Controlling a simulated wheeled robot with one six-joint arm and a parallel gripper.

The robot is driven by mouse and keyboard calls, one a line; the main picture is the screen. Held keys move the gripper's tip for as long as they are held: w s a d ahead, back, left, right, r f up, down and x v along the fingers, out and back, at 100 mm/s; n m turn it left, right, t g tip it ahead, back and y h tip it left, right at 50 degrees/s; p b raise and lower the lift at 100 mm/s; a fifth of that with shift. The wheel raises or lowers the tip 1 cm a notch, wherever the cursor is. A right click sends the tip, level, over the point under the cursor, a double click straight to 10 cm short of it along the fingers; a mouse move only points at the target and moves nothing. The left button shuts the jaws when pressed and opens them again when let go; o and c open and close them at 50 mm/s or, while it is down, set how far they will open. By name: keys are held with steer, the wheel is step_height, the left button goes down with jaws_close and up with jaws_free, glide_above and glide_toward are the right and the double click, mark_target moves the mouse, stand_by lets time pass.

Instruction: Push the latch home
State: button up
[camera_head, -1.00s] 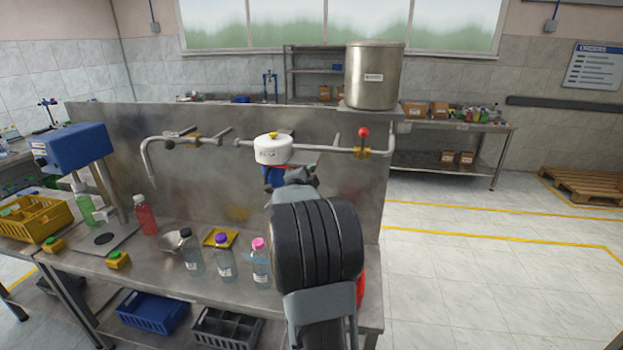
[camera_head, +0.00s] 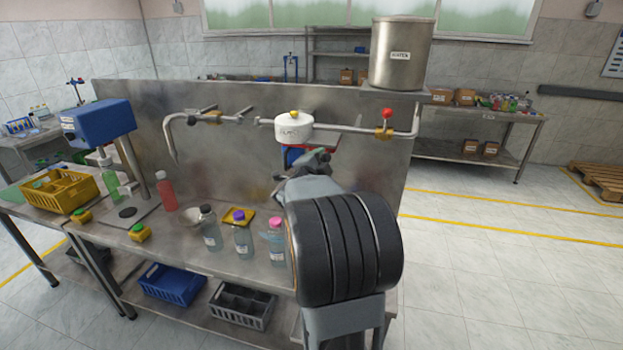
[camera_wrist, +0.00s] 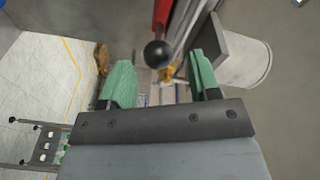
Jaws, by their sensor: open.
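In the wrist view, a red bar with a black ball knob (camera_wrist: 158,54) stands between the green fingertips of my gripper (camera_wrist: 158,70). I cannot tell whether this is the latch, or whether the fingers touch it. The fingers are apart with nothing gripped. In the head view, my gripper (camera_head: 312,160) is below and in front of the white round housing (camera_head: 294,127) on the pipe. A blue and red part (camera_head: 293,153) shows behind the gripper, mostly hidden by it and my arm.
A pipe with a red-knobbed valve (camera_head: 387,113) runs along the steel back panel (camera_head: 380,175). Several bottles, including a purple-capped one (camera_head: 242,237), stand on the bench left of my arm. A steel tank (camera_head: 400,60) is above right.

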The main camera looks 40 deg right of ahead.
steer(key=b+v, duration=0.1)
steer(key=v, duration=0.7)
steer(key=shift+a, duration=0.2)
steer(key=shift+s, duration=0.1)
steer(key=w+a+f+n+t+y, duration=0.45)
steer(key=a+f+n+y, duration=0.45)
steer(key=a+n+y, duration=0.5)
steer(key=s+a+f+n+g+y, duration=0.2)
steer(key=s+a+n+g, duration=0.5)
steer(key=s+a+n, duration=0.5)
steer(key=s+a+f, duration=0.1)
steer(key=s, duration=0.2)
steer(key=shift+s+f+n+y, duration=0.3)
steer(key=shift+s, duration=0.1)
steer(key=shift+c, duration=0.2)
